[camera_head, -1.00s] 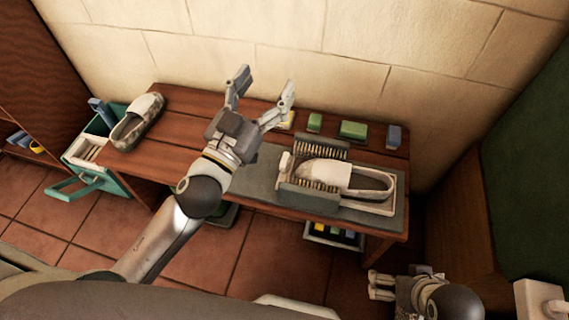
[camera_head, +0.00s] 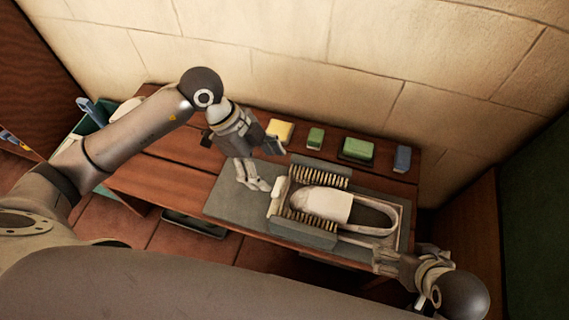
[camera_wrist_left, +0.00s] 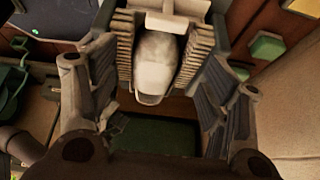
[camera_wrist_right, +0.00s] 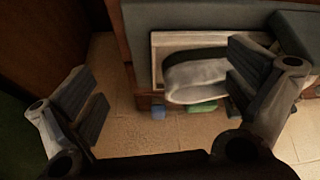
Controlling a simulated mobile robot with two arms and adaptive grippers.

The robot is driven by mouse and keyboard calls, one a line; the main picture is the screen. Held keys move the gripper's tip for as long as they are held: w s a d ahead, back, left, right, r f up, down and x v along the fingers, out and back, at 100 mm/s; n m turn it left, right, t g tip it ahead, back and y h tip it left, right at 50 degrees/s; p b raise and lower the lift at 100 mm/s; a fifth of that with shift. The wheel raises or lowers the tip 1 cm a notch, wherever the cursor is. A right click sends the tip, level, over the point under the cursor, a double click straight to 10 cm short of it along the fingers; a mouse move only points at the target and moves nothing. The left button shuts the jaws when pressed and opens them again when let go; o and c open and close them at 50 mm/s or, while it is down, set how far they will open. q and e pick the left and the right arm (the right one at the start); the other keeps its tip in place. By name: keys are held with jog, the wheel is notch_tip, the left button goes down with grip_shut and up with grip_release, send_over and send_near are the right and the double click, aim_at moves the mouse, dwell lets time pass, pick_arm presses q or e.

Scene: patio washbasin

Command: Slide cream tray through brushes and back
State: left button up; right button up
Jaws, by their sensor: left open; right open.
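The cream tray (camera_head: 404,217) lies on a grey mat (camera_head: 232,199) on the bench, with a white-toed slip-on shoe (camera_head: 330,205) in it. Its left part sits between two bristle brushes, the far brush (camera_head: 320,177) and the near brush (camera_head: 305,224); its right part sticks out. My left gripper (camera_head: 266,167) is open and empty, just left of the tray's left end. In the left wrist view, the shoe (camera_wrist_left: 155,68) shows between its fingers. My right gripper (camera_head: 402,252) is open near the tray's near right corner; the right wrist view shows the tray (camera_wrist_right: 158,52) apart from one finger.
A yellow block (camera_head: 280,130), green blocks (camera_head: 357,149) and a blue block (camera_head: 402,158) line the back of the bench by the wall. A teal container (camera_head: 90,130) stands at the left. The bench's left top (camera_head: 160,180) is clear.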

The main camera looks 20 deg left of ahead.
aim_at(277, 186)
jog(key=shift+w, duration=0.6)
jog(key=shift+w+a+r+t, duration=0.2)
jog(key=shift+w+t, duration=0.1)
jog(key=shift+t, duration=0.1)
pick_arm(q)
jog(key=shift+y, duration=0.4)
jog(key=f, duration=0.2)
jog(key=f+b, duration=0.1)
jog(key=f, duration=0.1)
jog(key=f+b, duration=0.1)
jog(key=shift+w+d+f, duration=0.2)
jog(key=shift+d+f, duration=0.15)
jog(key=shift+f, duration=0.05)
jog(key=b+x, duration=0.1)
jog(key=x, duration=0.3)
jog(key=shift+d+f, duration=0.2)
jog(key=shift+f, duration=0.1)
pick_arm(e)
jog(key=w+a+r+t+y, duration=0.2)
jog(key=w+a+r+t, duration=0.2)
jog(key=w+r+t, duration=0.4)
jog(key=shift+w+a+r+n, duration=0.15)
jog(key=shift+w+r+n, duration=0.15)
jog(key=shift+w+r, duration=0.9)
pick_arm(q)
jog(key=shift+c, duration=0.3)
pick_arm(e)
jog(key=shift+w+f, duration=0.2)
